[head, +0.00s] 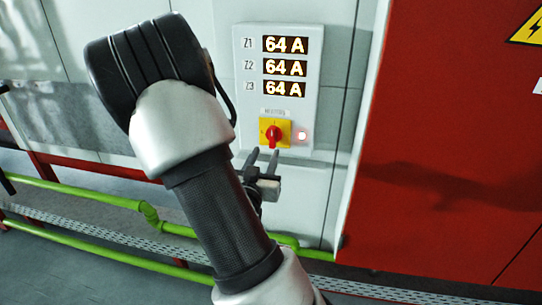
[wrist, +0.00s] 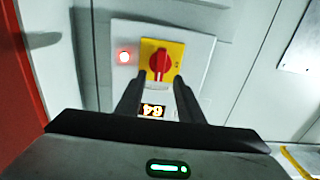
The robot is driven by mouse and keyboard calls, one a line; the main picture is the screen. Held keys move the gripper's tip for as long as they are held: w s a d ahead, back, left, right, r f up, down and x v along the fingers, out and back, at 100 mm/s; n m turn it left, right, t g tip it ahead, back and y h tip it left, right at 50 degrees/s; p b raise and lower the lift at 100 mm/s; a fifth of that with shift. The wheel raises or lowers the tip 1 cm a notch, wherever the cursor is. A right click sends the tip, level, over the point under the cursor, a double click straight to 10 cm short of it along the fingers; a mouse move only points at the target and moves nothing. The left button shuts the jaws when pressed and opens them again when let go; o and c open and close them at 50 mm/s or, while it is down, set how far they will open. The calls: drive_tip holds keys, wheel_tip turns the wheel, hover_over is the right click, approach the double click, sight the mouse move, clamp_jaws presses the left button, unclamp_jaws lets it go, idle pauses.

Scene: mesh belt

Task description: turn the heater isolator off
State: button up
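The heater isolator is a red rotary knob (head: 273,134) on a yellow square plate (head: 284,125), low on a white wall panel (head: 247,100). In the wrist view the knob (wrist: 160,63) appears upside down, with its handle along the picture's vertical. A lit red lamp (head: 302,135) sits beside the plate, and it also glows in the wrist view (wrist: 124,57). My gripper (head: 263,156) is just below the knob in the head view, its fingers apart and empty. In the wrist view my gripper (wrist: 156,82) shows its two fingers pointing toward the knob; contact cannot be told.
Three displays above the knob each read 64 A, the middle one (head: 285,67) among them. A red cabinet (head: 450,150) stands to the right. Green pipes (head: 80,193) and a mesh belt edge (head: 100,236) run low along the wall.

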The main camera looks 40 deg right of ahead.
sight(272, 139)
drive_tip(key=x, duration=0.8)
drive_tip(key=shift+w+d, duration=0.1)
drive_tip(key=shift+w, duration=0.05)
clamp_jaws()
